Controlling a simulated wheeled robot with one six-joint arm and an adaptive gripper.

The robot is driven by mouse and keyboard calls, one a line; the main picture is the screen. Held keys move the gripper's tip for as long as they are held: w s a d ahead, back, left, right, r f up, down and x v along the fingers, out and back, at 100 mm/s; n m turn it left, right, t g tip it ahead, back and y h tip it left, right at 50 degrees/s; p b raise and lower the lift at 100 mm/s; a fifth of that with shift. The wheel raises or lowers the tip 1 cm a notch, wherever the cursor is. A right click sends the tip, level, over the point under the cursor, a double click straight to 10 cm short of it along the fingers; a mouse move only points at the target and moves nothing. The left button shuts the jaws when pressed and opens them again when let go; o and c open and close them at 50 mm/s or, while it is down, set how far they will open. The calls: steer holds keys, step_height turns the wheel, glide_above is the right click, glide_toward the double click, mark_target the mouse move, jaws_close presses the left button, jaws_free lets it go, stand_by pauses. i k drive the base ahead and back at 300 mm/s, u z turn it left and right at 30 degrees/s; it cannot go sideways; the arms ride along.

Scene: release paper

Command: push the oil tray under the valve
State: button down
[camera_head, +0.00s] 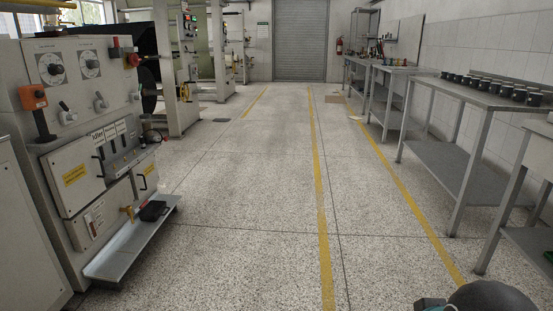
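A small black tray (153,211), which looks like the oil tray, sits on the grey ledge (118,251) at the foot of the machine on the left. A yellow-brass valve (128,212) sticks out from the machine's lower front, just left of the black tray. The tray is beside the valve rather than clearly beneath it; the exact gap is hard to tell at this distance. My gripper is not in view. A dark rounded part with a teal piece shows at the bottom right edge and looks like part of my arm.
The grey machine (85,120) with knobs and an orange box fills the left side. The speckled floor between, with yellow lines, is clear back to a grey shutter (300,40).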

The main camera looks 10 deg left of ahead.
mark_target(154, 209)
steer(key=u, duration=0.15)
steer(key=i, duration=1.85)
steer(key=u, duration=0.8)
steer(key=i, duration=2.05)
steer(key=u, duration=0.8)
steer(key=i, duration=0.8)
steer(key=u, duration=0.2)
